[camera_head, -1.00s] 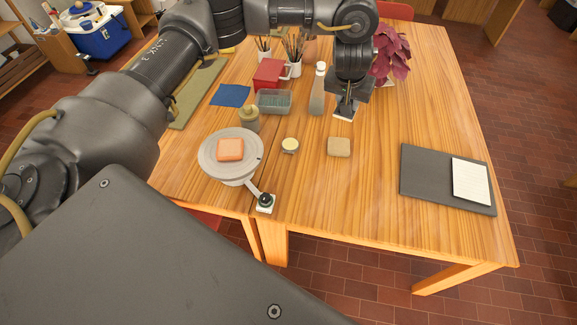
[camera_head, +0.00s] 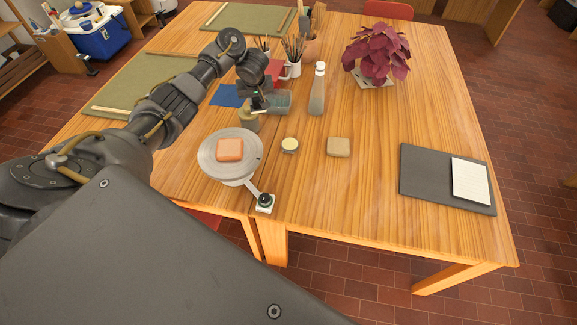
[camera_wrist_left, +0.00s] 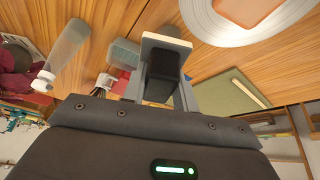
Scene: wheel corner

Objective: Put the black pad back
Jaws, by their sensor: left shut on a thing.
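My left gripper (camera_head: 258,104) is over the left-middle part of the table, beside the grey-green open box (camera_head: 279,104) and just above the lidded jar (camera_head: 248,122). In the left wrist view it is shut on a black block (camera_wrist_left: 163,80), which I take for the black pad. A pale flat plate (camera_wrist_left: 166,43) shows at the block's far end. Where the block meets the fingers is partly hidden. In the head view the held block is too small and dark to make out clearly. My right gripper is not in view.
A turntable (camera_head: 215,166) with an orange block (camera_head: 230,149) stands near the front. A bottle (camera_head: 317,90), a red-leaved plant (camera_head: 378,52) and brush cups (camera_head: 293,64) stand farther back. A dark board (camera_head: 425,180) with paper lies right.

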